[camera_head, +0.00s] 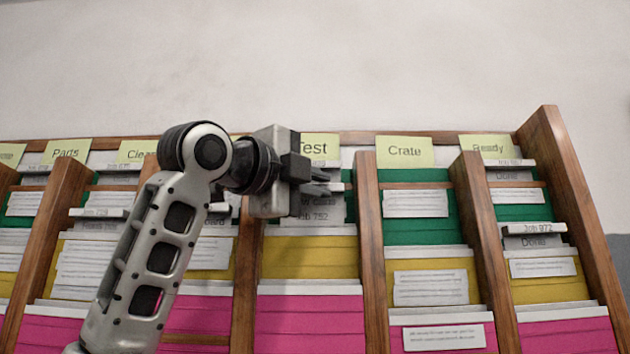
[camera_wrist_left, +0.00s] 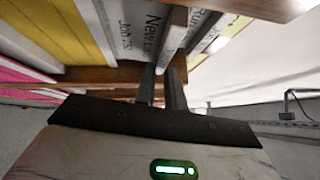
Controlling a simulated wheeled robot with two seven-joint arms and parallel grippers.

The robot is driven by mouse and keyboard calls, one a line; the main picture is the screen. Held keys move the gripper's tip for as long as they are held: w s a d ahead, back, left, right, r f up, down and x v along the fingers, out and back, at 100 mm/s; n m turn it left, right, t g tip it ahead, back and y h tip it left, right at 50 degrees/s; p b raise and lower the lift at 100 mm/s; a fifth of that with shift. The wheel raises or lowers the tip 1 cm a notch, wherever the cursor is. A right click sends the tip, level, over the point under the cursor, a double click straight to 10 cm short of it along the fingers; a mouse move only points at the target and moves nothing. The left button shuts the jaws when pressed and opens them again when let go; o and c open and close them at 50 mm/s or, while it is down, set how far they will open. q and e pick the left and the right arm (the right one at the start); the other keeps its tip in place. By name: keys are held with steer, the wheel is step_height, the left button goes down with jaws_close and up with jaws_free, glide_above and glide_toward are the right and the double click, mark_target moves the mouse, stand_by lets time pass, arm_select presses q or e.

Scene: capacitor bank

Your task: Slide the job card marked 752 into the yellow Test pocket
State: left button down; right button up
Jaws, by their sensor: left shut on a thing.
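The job card marked 752 (camera_head: 322,216) is a grey card in the Test column, partly hidden by my left gripper (camera_head: 328,182). It also shows in the left wrist view (camera_wrist_left: 140,28), with "New" and "Job 752" on it. My left gripper is shut on the card by its upper edge; its fingers show in the wrist view (camera_wrist_left: 161,75). The yellow Test pocket (camera_head: 310,262) lies directly below the card. The card's lower part meets the pocket's pale top rim; I cannot tell how deep it sits. The Test label (camera_head: 320,150) is above. My right gripper is not in view.
Wooden dividers (camera_head: 370,230) stand on both sides of the Test column. A pink pocket (camera_head: 310,320) is below the yellow one. The Crate column (camera_head: 405,152) and Ready column (camera_head: 488,147) are to the right. A card marked Job 972 (camera_head: 535,230) sits under Ready.

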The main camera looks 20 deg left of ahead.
arm_select(q)
steer(key=shift+f+b, duration=0.95)
steer(key=shift+f, duration=0.5)
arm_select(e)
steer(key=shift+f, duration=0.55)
arm_select(q)
steer(key=c, duration=1.4)
jaws_free()
